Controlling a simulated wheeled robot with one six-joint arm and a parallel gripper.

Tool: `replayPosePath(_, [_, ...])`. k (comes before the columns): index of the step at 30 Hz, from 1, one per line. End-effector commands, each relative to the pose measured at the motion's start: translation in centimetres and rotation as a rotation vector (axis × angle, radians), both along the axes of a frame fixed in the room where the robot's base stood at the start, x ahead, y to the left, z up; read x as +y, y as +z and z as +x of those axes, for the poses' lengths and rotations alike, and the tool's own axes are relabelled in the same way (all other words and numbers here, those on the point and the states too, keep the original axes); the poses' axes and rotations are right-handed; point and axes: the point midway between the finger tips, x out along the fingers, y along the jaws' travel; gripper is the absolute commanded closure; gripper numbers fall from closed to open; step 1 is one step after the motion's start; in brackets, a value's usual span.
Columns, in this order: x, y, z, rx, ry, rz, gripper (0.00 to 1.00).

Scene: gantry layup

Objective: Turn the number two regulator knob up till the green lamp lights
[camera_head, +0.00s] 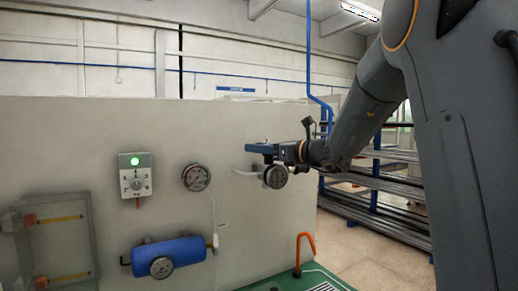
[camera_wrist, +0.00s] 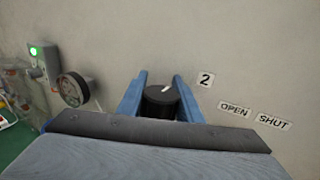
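The number two regulator knob (camera_wrist: 161,98) is black with a white pointer mark slanting up to the right. A label "2" (camera_wrist: 206,79) is on the panel at its right. My gripper (camera_wrist: 160,82) has its two blue fingers on either side of the knob, with no clear gap showing. In the head view my gripper (camera_head: 260,148) is at the panel and the knob cannot be made out. The green lamp (camera_head: 134,161) is lit on a pale control box (camera_head: 135,183); the lit lamp also shows in the wrist view (camera_wrist: 34,51).
"OPEN" (camera_wrist: 235,109) and "SHUT" (camera_wrist: 273,121) labels are to the right of the knob.

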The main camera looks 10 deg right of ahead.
Motion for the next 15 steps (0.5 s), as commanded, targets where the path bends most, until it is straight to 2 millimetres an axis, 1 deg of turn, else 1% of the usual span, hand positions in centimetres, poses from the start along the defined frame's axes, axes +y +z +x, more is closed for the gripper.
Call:
replayPosePath(5, [0.00,0.03,0.01,-0.001,0.011,0.001,0.90])
replayPosePath(7, [0.06,0.04,0.02,-0.003,0.043,0.000,0.90])
replayPosePath(15, [0.62,0.13,-0.65,-0.004,0.286,0.000,0.90])
